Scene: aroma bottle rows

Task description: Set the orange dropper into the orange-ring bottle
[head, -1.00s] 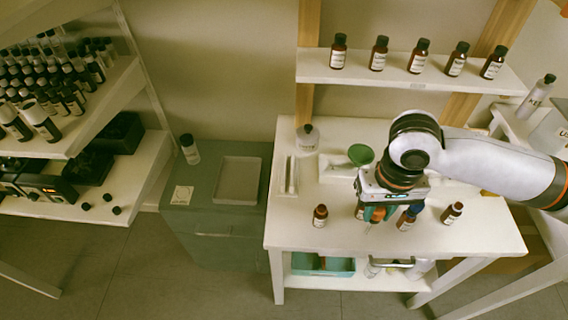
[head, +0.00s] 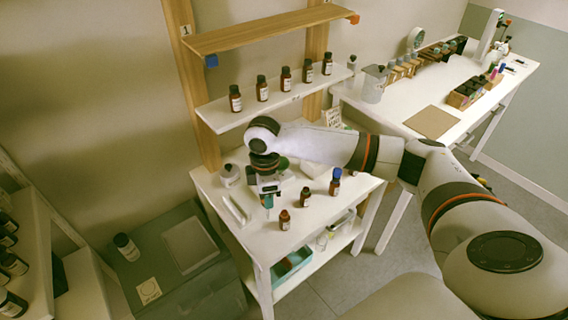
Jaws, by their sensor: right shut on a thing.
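My right gripper (head: 268,200) points down over the white table (head: 262,243), left of the small bottles. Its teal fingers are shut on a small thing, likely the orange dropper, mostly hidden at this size. A brown bottle (head: 285,220) stands nearest the front edge, close to the gripper's right. Another brown bottle (head: 305,198) stands behind it to the right. A third bottle (head: 335,184) carries a blue top. Which bottle has the orange ring is too small to tell. My left gripper is out of view.
A shelf (head: 272,108) with several brown bottles hangs above the table's back. A white tray (head: 236,210) lies left of the gripper. A grey cabinet (head: 150,258) stands at left. My right arm crosses the table's right side.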

